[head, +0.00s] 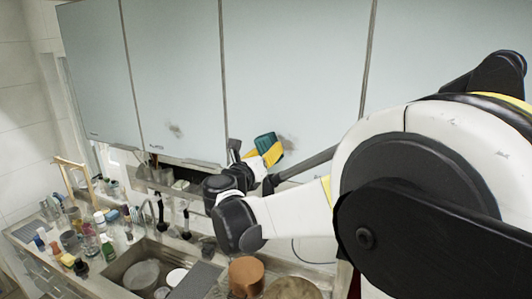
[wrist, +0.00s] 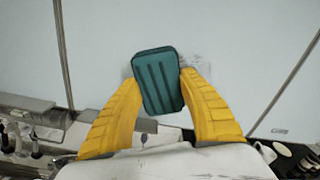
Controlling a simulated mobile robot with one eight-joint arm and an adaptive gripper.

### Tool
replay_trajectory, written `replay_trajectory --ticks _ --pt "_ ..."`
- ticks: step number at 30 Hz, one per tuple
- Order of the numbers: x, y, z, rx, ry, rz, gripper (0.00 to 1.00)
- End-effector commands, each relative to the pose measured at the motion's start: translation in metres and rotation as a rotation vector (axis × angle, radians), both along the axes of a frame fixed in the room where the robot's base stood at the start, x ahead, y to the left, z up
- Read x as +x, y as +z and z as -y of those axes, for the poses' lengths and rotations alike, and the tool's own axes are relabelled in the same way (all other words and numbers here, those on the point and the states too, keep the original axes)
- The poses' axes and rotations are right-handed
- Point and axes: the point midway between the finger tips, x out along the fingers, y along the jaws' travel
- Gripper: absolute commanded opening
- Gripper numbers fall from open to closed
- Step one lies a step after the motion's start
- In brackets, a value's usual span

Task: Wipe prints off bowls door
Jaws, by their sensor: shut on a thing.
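My gripper (wrist: 161,82) has its two yellow fingers shut on the sides of a dark green ribbed pad (wrist: 158,70). In the head view my gripper (head: 268,156) holds the pad (head: 265,141) up at the lower part of a pale blue wall-cabinet door (head: 290,70). A grey smudge (head: 289,144) shows on that door just right of the pad; in the wrist view a faint smudge (wrist: 192,60) shows beside the pad's top. I cannot tell whether the pad touches the door. Another dark smudge (head: 176,130) is on the door to the left (head: 170,75). No label marks the bowls door.
Below the cabinets is a sink (head: 135,265) with bowls in it and a tap (head: 160,212). Bottles and cups crowd the counter at left, with a wooden frame (head: 75,178). A copper-coloured pot (head: 246,275) stands below my arm. The door faces are otherwise clear.

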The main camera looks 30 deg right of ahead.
Motion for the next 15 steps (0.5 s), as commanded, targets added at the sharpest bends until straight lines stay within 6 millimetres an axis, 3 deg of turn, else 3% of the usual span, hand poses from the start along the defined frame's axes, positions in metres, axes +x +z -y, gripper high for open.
replay_trajectory --ticks 15 --pt "0.0065 -0.0002 0.0083 0.0 0.0 0.0 0.21"
